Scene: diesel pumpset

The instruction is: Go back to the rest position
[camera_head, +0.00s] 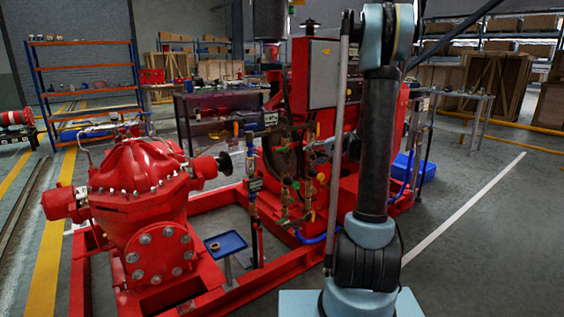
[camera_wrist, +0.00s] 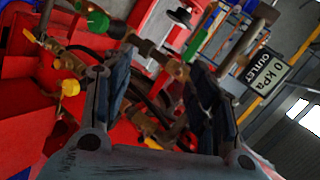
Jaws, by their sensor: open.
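My gripper (camera_wrist: 158,80) shows in the wrist view with its two dark fingers spread apart. No object is held between the fingers. Behind and between them are brass pipe fittings, valves and a red surface of the pumpset. A green knob (camera_wrist: 98,22) and a yellow knob (camera_wrist: 70,88) lie to the left of the fingers. A tag reading "OUTLET 0 kPa" (camera_wrist: 262,75) is to the right. In the head view my arm stands upright right of centre, and I cannot make out the gripper there.
The red pump (camera_head: 140,190) stands at left on a red base frame (camera_head: 285,273). The red engine with a grey panel box (camera_head: 322,75) is behind my arm. A small blue tray (camera_head: 225,244) sits between them. The floor at right (camera_head: 490,240) is clear.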

